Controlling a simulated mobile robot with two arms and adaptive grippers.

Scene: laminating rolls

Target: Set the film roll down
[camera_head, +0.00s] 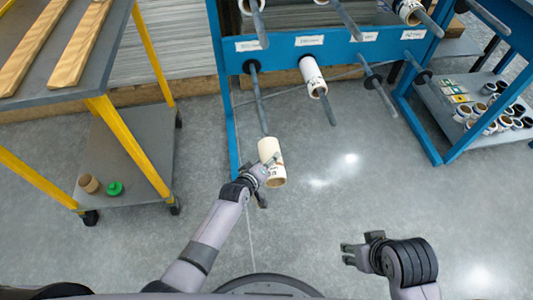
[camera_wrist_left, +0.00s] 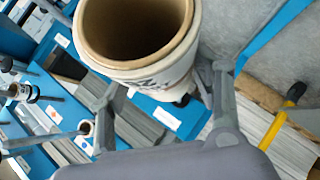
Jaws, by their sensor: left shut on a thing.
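A cream film roll (camera_head: 271,162) with dark print is at the front end of a grey peg (camera_head: 257,100) on the blue rack. I cannot tell whether the peg still runs into its core. My left gripper (camera_head: 264,176) is shut on this roll, from its lower left side. In the left wrist view the roll (camera_wrist_left: 150,75) stands between the two fingers (camera_wrist_left: 165,95), its open hollow core facing the camera. My right gripper (camera_head: 350,254) is at the lower right, apart from everything, its fingers spread and empty.
The blue rack (camera_head: 330,46) holds several labelled pegs; another roll (camera_head: 312,75) sits on the peg to the right. A yellow-framed cart (camera_head: 130,150) stands at left, with a brown roll (camera_head: 89,183) and green roll (camera_head: 114,188) on its lower shelf. A right shelf (camera_head: 450,110) holds small rolls. The floor between is clear.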

